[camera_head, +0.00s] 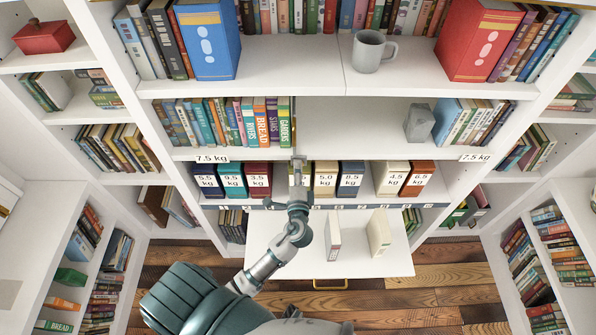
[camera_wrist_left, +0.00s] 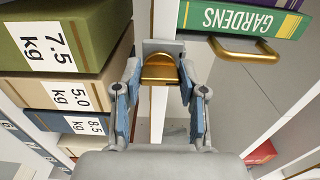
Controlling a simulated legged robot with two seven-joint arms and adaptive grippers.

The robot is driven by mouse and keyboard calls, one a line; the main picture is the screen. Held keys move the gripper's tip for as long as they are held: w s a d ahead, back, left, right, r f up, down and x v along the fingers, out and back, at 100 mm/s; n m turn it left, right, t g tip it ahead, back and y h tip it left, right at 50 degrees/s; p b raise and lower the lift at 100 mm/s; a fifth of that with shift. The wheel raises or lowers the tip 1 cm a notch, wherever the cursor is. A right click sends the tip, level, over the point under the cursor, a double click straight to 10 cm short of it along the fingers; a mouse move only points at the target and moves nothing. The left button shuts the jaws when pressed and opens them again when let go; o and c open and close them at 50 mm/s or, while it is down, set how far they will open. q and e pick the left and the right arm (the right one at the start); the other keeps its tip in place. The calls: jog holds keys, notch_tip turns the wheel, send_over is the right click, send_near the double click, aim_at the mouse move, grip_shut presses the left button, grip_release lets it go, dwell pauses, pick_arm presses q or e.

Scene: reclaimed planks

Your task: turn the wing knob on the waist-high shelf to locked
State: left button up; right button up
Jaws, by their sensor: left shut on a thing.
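A brass, rounded wing knob (camera_wrist_left: 160,70) sits on a pale upright edge in the left wrist view. My left gripper (camera_wrist_left: 161,78) has a finger on each side of it and is shut on it. In the head view my left gripper (camera_head: 298,165) is at the front of the middle shelf (camera_head: 345,150), just below the green GARDENS book (camera_head: 285,122). The knob is hidden behind the gripper there. No locked mark can be read, so I cannot tell the knob's setting. My right gripper is not in view.
A row of weight-labelled books, including a cream 5.0 kg one (camera_head: 325,180), stands close beneath and beside the gripper. A brass handle (camera_wrist_left: 240,48) is right of the knob. A white panel (camera_head: 290,260) with two upright books juts out below. A grey mug (camera_head: 370,52) stands above.

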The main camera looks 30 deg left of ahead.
pick_arm(q)
jog(key=o, duration=1.1)
jog(key=shift+f, duration=0.35)
jog(key=shift+o, duration=0.2)
jog(key=shift+r, duration=0.15)
jog(key=v, duration=1.2)
